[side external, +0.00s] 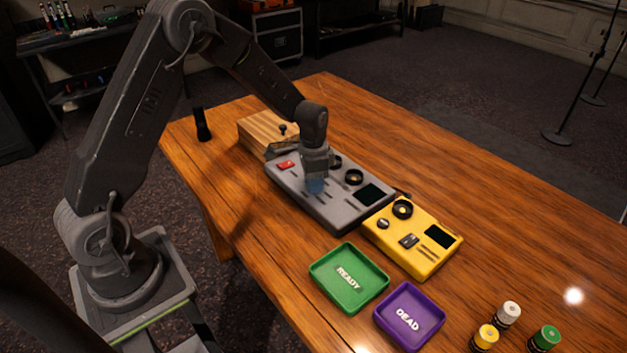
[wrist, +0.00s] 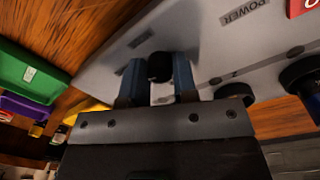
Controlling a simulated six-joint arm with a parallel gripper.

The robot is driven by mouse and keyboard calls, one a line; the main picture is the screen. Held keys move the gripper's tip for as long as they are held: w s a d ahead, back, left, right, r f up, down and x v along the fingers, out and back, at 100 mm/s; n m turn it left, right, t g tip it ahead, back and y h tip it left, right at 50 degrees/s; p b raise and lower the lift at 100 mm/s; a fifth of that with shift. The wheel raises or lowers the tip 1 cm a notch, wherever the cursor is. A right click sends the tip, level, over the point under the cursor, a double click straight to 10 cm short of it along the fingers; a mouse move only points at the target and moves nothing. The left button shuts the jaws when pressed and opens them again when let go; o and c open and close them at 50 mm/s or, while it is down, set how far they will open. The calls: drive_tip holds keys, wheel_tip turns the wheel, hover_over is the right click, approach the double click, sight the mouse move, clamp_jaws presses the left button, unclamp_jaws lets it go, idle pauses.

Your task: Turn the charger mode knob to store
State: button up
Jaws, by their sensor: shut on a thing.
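A grey panel box (side external: 325,205) with a red switch, slots, round black dials and a dark screen lies on the wooden table. My gripper (side external: 316,186) is over its near left part, pointing down, with blue fingertips. In the wrist view the blue fingers (wrist: 158,78) are shut on a small black knob (wrist: 160,66) on the grey panel. The label beside this knob is not legible, and its pointer setting cannot be told. A POWER label (wrist: 243,13) is on the same panel. A yellow box (side external: 425,238) with a black dial, a small knob and a dark screen lies to the right.
A green READY tray (side external: 346,298) and a purple DEAD tray (side external: 408,339) lie in front. White-, yellow- and green-topped cylinders (side external: 508,316) stand at the lower right. A wooden box (side external: 258,128) is behind the panel, with an upright black object (side external: 202,125) to its left. The table's right side is mostly clear.

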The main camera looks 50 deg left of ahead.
drive_tip(key=shift+m, duration=1.3)
drive_tip(key=o, duration=0.9)
drive_tip(key=shift+r, duration=0.15)
drive_tip(key=shift+w+a+r, duration=0.15)
drive_tip(key=shift+r, duration=3.25)
drive_tip(key=shift+w+a+r, duration=0.1)
drive_tip(key=shift+r, duration=3.3)
